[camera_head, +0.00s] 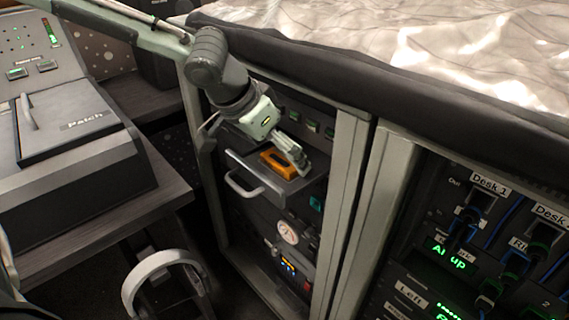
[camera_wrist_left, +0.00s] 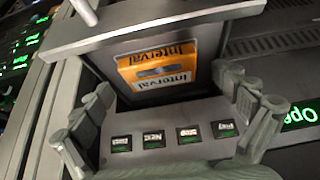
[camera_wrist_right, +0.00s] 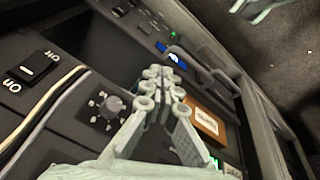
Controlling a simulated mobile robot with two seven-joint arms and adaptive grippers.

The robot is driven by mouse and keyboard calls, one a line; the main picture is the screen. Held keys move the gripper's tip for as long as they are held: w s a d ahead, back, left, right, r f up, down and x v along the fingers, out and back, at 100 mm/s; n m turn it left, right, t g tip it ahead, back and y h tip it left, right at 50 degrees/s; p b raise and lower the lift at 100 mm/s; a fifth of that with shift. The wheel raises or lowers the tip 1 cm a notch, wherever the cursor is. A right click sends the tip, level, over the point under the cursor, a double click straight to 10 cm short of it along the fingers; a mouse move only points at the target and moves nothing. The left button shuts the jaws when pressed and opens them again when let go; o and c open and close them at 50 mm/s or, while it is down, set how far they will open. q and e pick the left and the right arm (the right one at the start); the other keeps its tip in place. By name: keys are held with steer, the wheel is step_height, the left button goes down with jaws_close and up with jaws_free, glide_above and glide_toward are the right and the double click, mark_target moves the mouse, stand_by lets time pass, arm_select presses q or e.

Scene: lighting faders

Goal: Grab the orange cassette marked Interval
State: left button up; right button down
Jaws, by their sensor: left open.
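The orange cassette (camera_head: 278,163) lies in a pulled-out drawer (camera_head: 248,158) of the rack. In the left wrist view the cassette (camera_wrist_left: 158,70) shows the printed word Interval. My left gripper (camera_head: 296,154) is over the drawer at the cassette's right side in the head view. In its wrist view its fingers (camera_wrist_left: 166,84) are spread wide, one on each side, with nothing between them held. My right gripper (camera_wrist_right: 164,78) has its fingers together in the right wrist view, with nothing visible in them. I cannot make it out in the head view.
The drawer's curved handle (camera_head: 245,187) sticks out at its front. Several small labelled buttons (camera_wrist_left: 153,141) are on the panel by the drawer. An orange-brown block (camera_wrist_right: 206,120) lies beside my right fingers. A Patch console (camera_head: 75,140) stands at left; a Desk 1 panel (camera_head: 470,215) at right.

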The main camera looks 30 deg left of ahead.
arm_select(q)
steer(key=shift+w+f, duration=0.1)
steer(key=shift+f, duration=0.05)
steer(key=c, duration=1.3)
steer(key=shift+o, duration=0.2)
